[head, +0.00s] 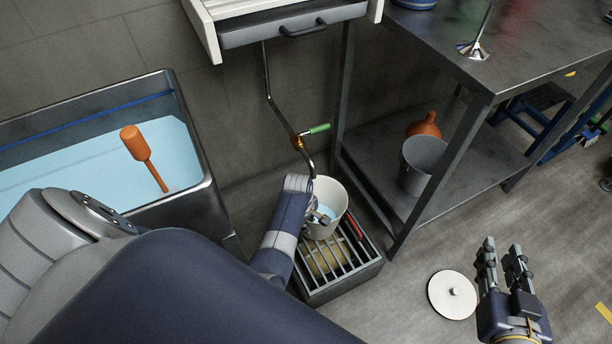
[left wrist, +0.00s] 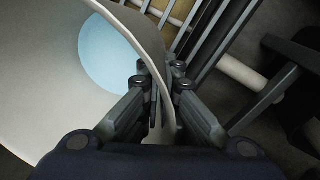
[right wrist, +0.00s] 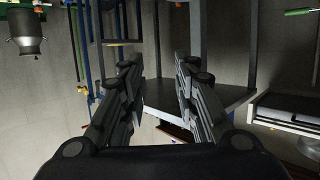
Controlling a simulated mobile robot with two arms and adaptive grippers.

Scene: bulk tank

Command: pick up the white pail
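The white pail (head: 333,192) stands upright on a slatted grate box (head: 340,284) below a hanging pipe, with pale blue liquid inside. My left gripper (head: 318,212) is at the pail's near left side, partly hidden by my arm. In the left wrist view the pail (left wrist: 60,60) fills the left side. The fingers of my left gripper (left wrist: 162,85) straddle its wall, one inside and one outside, closed in on it. My right gripper (head: 503,252) is open and empty above the floor at right; its parted fingers (right wrist: 160,85) also show in the right wrist view.
A steel tank (head: 190,205) of pale blue liquid with an orange-handled tool (head: 140,148) is at left. A pipe with a green-handled valve (head: 318,128) hangs above the pail. A metal table (head: 470,80) holds a grey bucket (head: 424,160) on its lower shelf. A white disc (head: 452,296) lies on the floor.

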